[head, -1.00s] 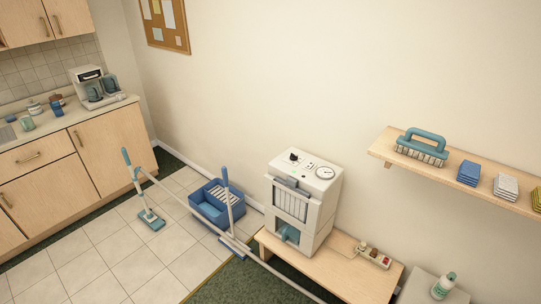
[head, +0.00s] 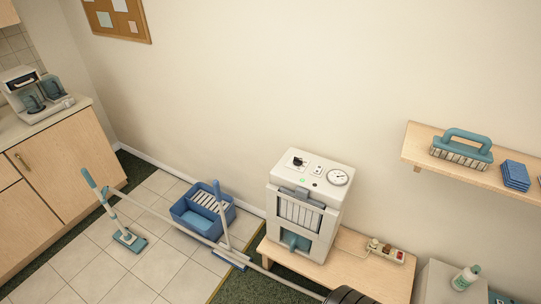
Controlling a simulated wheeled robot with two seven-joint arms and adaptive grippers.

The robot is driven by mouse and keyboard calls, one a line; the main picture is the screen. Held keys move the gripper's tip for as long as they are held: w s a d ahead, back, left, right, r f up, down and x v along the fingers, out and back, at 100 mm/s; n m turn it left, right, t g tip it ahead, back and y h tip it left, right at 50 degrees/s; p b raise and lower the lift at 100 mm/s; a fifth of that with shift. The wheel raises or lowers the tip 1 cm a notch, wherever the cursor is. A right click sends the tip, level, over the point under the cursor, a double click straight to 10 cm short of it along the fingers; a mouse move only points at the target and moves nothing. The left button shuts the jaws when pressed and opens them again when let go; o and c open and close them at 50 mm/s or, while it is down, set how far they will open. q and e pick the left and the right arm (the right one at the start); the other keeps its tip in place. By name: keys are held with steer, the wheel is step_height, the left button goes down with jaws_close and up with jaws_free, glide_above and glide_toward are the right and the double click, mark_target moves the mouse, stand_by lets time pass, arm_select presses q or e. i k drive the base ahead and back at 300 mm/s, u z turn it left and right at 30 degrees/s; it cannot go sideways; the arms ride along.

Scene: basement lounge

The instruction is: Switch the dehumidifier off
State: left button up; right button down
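The dehumidifier (head: 283,237) is a white box standing on the low wooden bench against the wall. Its sloped top holds a black knob (head: 297,161), a small white plate with dark marks (head: 319,170), a round gauge (head: 338,177), a small dark button (head: 316,185) and a green light (head: 302,180) that looks lit. A grille and a teal tank (head: 295,240) show on its front.
A wooden bench (head: 345,278) carries a power strip (head: 387,251). A white bottle (head: 465,278) stands right.

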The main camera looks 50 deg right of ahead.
mark_target(318, 170)
steer(key=z, duration=0.05)
steer(key=i, duration=1.1)
steer(key=z, duration=1.25)
steer(key=i, duration=0.9)
steer(key=z, duration=1)
